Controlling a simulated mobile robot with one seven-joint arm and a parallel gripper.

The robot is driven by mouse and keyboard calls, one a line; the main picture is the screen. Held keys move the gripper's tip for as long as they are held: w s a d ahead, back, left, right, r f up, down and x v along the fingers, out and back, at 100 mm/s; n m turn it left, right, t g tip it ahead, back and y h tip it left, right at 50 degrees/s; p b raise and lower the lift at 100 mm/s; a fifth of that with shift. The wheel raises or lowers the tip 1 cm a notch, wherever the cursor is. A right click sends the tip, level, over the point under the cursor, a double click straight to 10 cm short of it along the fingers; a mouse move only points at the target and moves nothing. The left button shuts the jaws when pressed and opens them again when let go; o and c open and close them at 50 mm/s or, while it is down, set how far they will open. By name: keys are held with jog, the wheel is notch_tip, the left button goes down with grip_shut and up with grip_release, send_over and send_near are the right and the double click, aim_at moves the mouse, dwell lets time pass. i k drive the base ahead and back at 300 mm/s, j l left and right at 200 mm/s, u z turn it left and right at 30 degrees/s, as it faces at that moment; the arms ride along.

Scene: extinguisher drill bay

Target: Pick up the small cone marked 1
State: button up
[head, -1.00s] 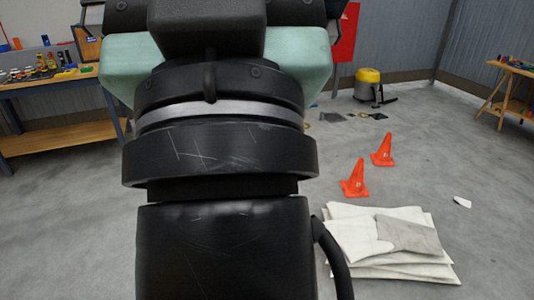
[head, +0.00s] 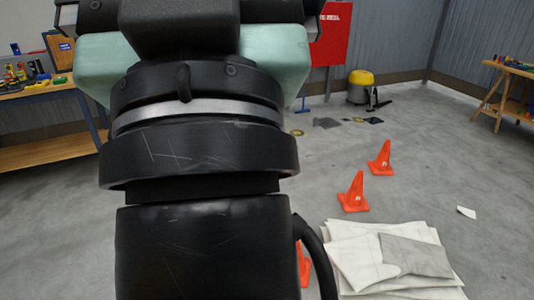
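Two small orange cones stand upright on the floor right of my arm: a nearer one (head: 353,193) and a farther one (head: 380,160). Each has a small pale mark that is too small to read for sure. A third orange piece, likely another cone (head: 304,266), shows low beside my arm, mostly hidden by it. I cannot tell which cone is marked 1. My arm fills the left middle of the view. My gripper's fingertips do not show.
Stacked white sheets (head: 345,235) with a grey piece (head: 415,254) lie in front of the cones. A white scrap (head: 466,212) lies to the right. A yellow-black vacuum (head: 360,88) stands at the back. Workbenches stand left (head: 40,150) and right (head: 495,95). Floor around the cones is mostly clear.

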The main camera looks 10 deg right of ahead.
aim_at(353, 201)
jog(key=i+l, duration=0.5)
jog(key=i, duration=0.15)
jog(key=i+l+z, duration=0.1)
jog(key=i+l, duration=0.4)
jog(key=i, duration=0.15)
jog(key=i+j+u, duration=0.25)
jog(key=i+u, duration=0.65)
jog(key=i+l+u, duration=0.1)
jog(key=i+u, duration=0.4)
jog(key=i+z, duration=0.35)
jog(key=i, duration=0.2)
jog(key=i+j+z, duration=0.1)
jog(key=i+z, duration=0.25)
jog(key=i, duration=0.15)
jog(key=i+j+z, duration=0.35)
jog(key=i, duration=0.2)
jog(key=i+l+z, duration=0.2)
jog(key=z, duration=0.25)
jog(key=i+z, duration=1.1)
jog(key=z, duration=0.15)
jog(key=i+l+z, duration=0.15)
jog(key=i+z, duration=0.15)
jog(key=z, duration=0.15)
jog(key=i+z, duration=0.7)
jog(key=z, duration=0.15)
jog(key=i+j+z, duration=0.15)
jog(key=i+z, duration=0.75)
